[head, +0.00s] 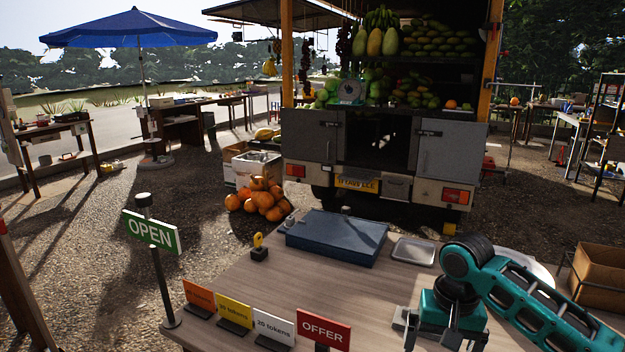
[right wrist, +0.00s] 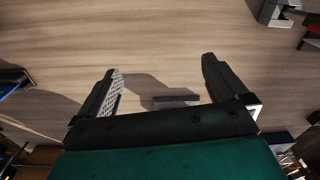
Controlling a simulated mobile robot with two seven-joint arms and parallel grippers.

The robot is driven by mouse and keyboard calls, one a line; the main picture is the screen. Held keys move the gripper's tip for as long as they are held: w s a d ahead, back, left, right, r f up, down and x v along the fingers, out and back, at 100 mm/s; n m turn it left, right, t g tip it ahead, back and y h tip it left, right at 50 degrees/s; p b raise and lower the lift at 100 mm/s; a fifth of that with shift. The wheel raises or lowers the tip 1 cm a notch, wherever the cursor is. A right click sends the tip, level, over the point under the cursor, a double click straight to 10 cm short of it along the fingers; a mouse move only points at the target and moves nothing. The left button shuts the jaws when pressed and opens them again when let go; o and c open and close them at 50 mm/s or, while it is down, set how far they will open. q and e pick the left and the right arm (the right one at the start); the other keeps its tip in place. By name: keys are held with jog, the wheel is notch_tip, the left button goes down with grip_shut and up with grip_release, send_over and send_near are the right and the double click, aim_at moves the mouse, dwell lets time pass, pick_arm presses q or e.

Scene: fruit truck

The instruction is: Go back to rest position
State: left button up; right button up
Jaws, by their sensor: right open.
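My right gripper (head: 440,343) is over the right front part of the wooden table (head: 240,292), on a bent teal arm that comes in from the right. In the right wrist view its two dark fingers (right wrist: 162,72) are wide apart with nothing held between them. Bare table top shows beyond them. A small grey flat piece (right wrist: 176,99) shows between the finger bases; I cannot tell what it is. My left gripper is in neither view.
On the table are a blue flat box (head: 335,235), a metal tray (head: 413,251), token cards (head: 274,326) and an OFFER sign (head: 323,332). An OPEN sign (head: 150,231) stands at the left edge. The fruit truck (head: 455,150) is behind. The table's middle is clear.

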jog(key=s+a+f+n, duration=0.1)
jog(key=a+f, duration=0.1)
jog(key=s+a+f+n, duration=0.1)
jog(key=s+f, duration=0.1)
jog(key=shift+s+a+y, duration=0.1)
jog(key=shift+a+y, duration=0.2)
jog(key=shift+a, duration=0.1)
jog(key=s+a+f+n+t+y, duration=0.25)
jog(key=s+a+f, duration=0.2)
jog(key=s, duration=0.35)
jog(key=s+d+h, duration=0.1)
jog(key=s+d, duration=0.2)
jog(key=s, duration=0.4)
jog(key=s+d+h, duration=0.2)
jog(key=s+d, duration=0.2)
jog(key=s, duration=0.3)
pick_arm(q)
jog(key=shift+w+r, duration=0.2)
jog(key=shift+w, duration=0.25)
pick_arm(e)
jog(key=w+a+f+n+t+y, duration=0.1)
jog(key=w+a+f+t, duration=0.1)
jog(key=w+f+t, duration=0.5)
jog(key=shift+a+f+t+y, duration=0.35)
jog(key=shift+f+t, duration=0.2)
jog(key=shift+f, duration=0.05)
jog(key=shift+w, duration=0.1)
